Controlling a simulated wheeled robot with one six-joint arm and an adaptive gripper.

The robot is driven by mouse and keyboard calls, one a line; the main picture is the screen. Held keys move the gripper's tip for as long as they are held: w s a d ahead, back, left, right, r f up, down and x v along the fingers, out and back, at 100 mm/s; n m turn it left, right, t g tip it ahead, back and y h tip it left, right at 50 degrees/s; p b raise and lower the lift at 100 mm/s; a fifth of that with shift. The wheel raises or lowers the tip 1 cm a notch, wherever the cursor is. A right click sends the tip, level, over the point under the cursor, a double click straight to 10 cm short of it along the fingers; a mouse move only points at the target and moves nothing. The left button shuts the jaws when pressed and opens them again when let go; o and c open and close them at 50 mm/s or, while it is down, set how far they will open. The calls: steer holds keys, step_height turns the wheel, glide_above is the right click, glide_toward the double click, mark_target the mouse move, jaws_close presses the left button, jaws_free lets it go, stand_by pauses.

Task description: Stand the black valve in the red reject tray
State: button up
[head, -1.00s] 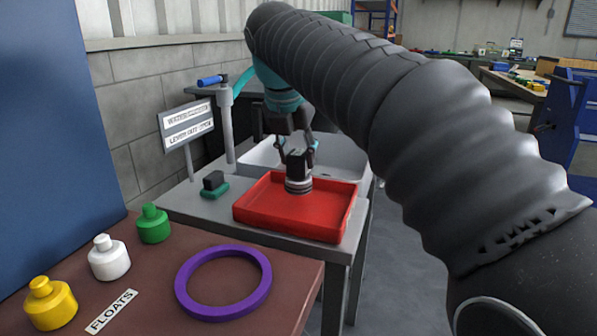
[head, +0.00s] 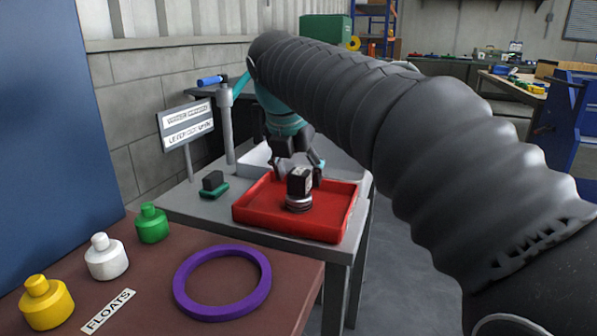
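The black valve (head: 299,184), with a grey ringed base, stands upright on the floor of the red reject tray (head: 290,228), near the middle. The tray lies on a grey table. My gripper (head: 298,172) is just behind the valve, with its fingers spread to the left and right of it. It looks open, with a gap between the fingers and the valve's body. The valve hides part of the space between the fingers.
A white basin (head: 256,158) is behind the tray. A black block on a green base (head: 213,185) and a sign (head: 187,126) stand left. A brown table in front holds a purple ring (head: 222,314) and yellow (head: 46,303), white (head: 106,258) and green (head: 152,224) floats.

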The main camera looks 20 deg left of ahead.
steer(key=shift+r, duration=0.1)
steer(key=p+v, duration=0.1)
steer(key=v, duration=1.1)
steer(key=shift+r, duration=0.1)
steer(key=s+d+f+m, duration=0.2)
steer(key=d+f+m, duration=0.2)
steer(key=d+m, duration=0.5)
steer(key=s+d+f+m, duration=0.1)
steer(key=d+f+m, duration=0.5)
steer(key=d, duration=0.5)
steer(key=s+d+f+m, duration=0.6)
steer(key=s+f+m, duration=0.1)
steer(key=f+m, duration=0.2)
steer(key=s+d+f+m+t, duration=0.1)
steer(key=s+d+f+m, duration=0.5)
steer(key=f+m, duration=0.3)
steer(key=shift+s+m, duration=0.4)
steer(key=shift+m, duration=0.7)
steer(key=shift+d, duration=0.1)
